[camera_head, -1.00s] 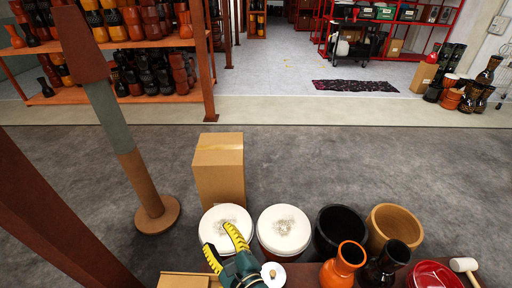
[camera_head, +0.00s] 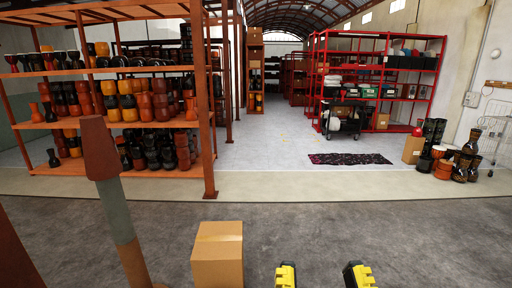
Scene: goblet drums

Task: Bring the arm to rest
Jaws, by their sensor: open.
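My gripper (camera_head: 322,275) shows at the bottom edge, right of centre. Its two yellow and black fingertips stand well apart, and nothing shows between them. The rest of my gripper and arm is below the picture. Grey floor lies beyond the fingertips.
A cardboard box (camera_head: 217,254) stands left of my gripper. A brown and grey post (camera_head: 112,205) rises at the left. Orange shelves (camera_head: 120,92) hold many drums at the back left. Red shelves (camera_head: 376,80), a dark mat (camera_head: 349,159) and standing drums (camera_head: 446,160) are at the back right.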

